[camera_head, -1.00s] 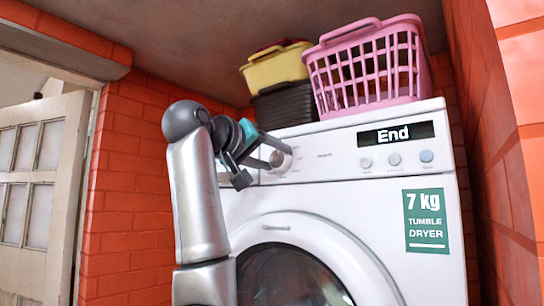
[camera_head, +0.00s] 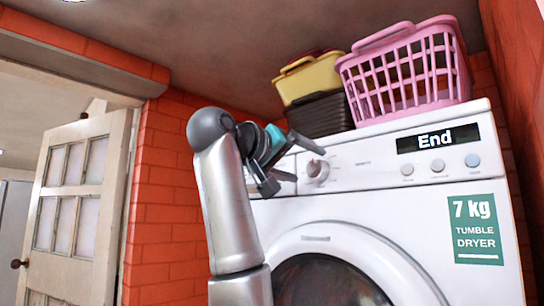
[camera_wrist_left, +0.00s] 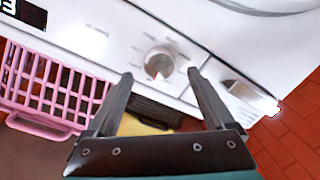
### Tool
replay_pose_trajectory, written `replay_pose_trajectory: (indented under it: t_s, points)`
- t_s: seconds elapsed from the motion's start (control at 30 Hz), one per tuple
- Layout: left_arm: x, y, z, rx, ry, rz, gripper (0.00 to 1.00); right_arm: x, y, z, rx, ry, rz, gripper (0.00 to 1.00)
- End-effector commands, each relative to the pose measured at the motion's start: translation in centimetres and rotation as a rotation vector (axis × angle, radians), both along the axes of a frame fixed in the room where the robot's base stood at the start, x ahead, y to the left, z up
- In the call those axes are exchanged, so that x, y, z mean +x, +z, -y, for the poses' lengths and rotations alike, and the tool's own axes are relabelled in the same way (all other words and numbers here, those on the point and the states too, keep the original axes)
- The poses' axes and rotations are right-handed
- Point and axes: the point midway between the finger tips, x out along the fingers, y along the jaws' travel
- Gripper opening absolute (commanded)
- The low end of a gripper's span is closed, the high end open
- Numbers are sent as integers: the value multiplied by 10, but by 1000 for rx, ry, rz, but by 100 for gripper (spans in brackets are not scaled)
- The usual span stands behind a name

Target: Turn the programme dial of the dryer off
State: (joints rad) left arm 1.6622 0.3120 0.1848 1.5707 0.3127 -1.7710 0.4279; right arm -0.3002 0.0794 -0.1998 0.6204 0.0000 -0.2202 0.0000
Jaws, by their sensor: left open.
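The white dryer (camera_head: 345,212) stands ahead, its display (camera_head: 438,138) reading "End". Its round programme dial (camera_head: 318,170) is on the left of the front panel. In the left wrist view the dial (camera_wrist_left: 159,62) is silver-grey with a small reddish mark on its near side. My left gripper (camera_head: 309,164) is open and empty in front of the dial. In the wrist view its fingertips (camera_wrist_left: 160,75) lie to either side of the dial, apart from it as far as I can see. What the dial's mark points to is too blurred to read. My right gripper is not in view.
A pink basket (camera_head: 408,75), a yellow basket (camera_head: 308,80) and a dark crate (camera_head: 320,115) sit on top of the dryer. Three small buttons (camera_head: 438,167) are below the display. A brick wall and a panelled door (camera_head: 75,205) are at the left.

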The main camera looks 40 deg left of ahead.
Motion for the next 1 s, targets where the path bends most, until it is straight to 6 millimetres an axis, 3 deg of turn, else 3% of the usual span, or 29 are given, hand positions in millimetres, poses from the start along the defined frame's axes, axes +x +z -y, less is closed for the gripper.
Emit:
replay_pose_trajectory:
  t_s: [0.3,0.57,0.77,1.0]
  points:
    - [-81,4,-3,0,3,9,87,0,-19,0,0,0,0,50]
    - [-102,2,-5,0,7,3,87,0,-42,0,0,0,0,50]
    - [-121,6,-5,0,3,4,87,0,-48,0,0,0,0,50]
    - [-126,6,-4,-2,0,1,87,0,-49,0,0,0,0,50]
